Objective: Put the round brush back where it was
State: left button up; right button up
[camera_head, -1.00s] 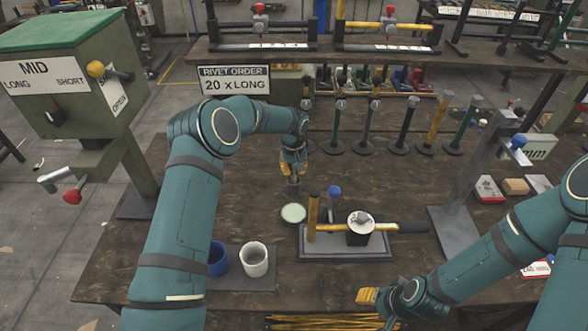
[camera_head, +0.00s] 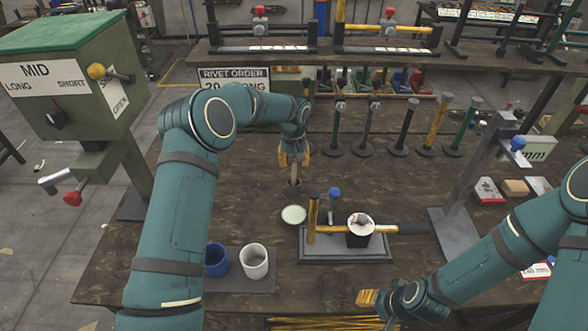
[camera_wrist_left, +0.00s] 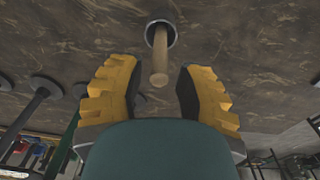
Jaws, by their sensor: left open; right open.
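A wooden handle (camera_wrist_left: 159,62), which looks like the round brush's, stands upright in a small dark round holder (camera_wrist_left: 161,32). The bristles are hidden. In the head view the handle (camera_head: 293,173) rises from the holder (camera_head: 294,188) behind the pale green round tin. My left gripper (camera_head: 293,160) is just above the holder. Its yellow fingers (camera_wrist_left: 157,100) are spread on either side of the handle's upper end, with gaps between them in the wrist view. My right gripper (camera_head: 367,297) is low at the table's front, empty; its fingertips look close together at this angle.
A pale green tin (camera_head: 293,215) is close in front of the holder. A grey plate with a press tool (camera_head: 345,250) is to its right. Blue (camera_head: 216,260) and white (camera_head: 255,261) cups stand front left. Several upright posts (camera_head: 405,128) stand behind on the right.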

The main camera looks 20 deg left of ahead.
pick_arm(q)
jog(key=r, duration=0.7)
jog(key=shift+s+r, duration=0.15)
jog(key=shift+s, duration=0.1)
